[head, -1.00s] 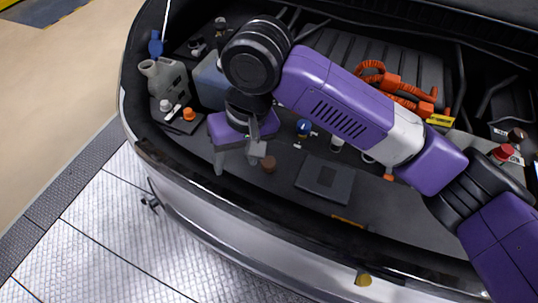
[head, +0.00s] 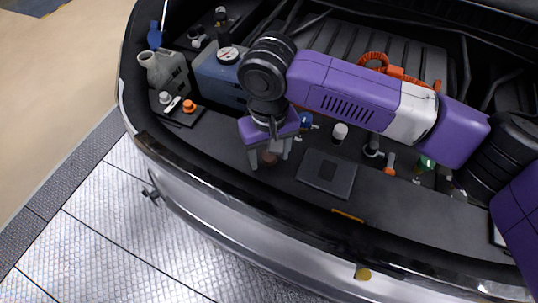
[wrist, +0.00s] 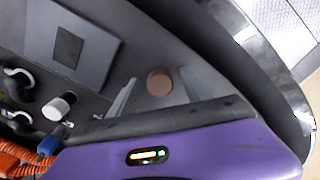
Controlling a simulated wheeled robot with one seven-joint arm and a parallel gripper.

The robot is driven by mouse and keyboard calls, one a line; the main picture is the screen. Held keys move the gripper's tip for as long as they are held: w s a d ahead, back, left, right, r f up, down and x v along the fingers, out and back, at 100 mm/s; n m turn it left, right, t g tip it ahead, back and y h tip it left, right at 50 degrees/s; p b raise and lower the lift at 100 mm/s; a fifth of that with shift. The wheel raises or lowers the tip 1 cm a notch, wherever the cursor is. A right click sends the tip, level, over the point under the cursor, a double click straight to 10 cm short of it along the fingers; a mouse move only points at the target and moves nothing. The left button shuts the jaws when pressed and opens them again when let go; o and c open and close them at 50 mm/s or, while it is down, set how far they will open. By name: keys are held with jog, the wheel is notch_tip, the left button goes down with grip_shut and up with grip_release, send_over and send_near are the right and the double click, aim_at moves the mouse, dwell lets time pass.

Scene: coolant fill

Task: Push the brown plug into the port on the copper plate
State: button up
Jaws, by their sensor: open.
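The brown plug (head: 270,158) stands on the dark front deck of the engine bay, partly hidden by my gripper in the head view. In the wrist view the plug (wrist: 159,82) shows as a round brown top. My gripper (head: 271,161) is open, pointing down, with one finger on each side of the plug. In the wrist view gaps show between the plug and both fingers (wrist: 158,90). I cannot make out the copper plate or its port in either view.
A flat dark square plate (head: 326,174) lies right of my gripper. A white-capped post (head: 340,132) and a blue knob (head: 305,121) stand behind. A blue tank (head: 222,78) and a grey jug (head: 165,72) are at left. The front bumper edge curves close by.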

jog(key=shift+c, duration=0.5)
grip_shut()
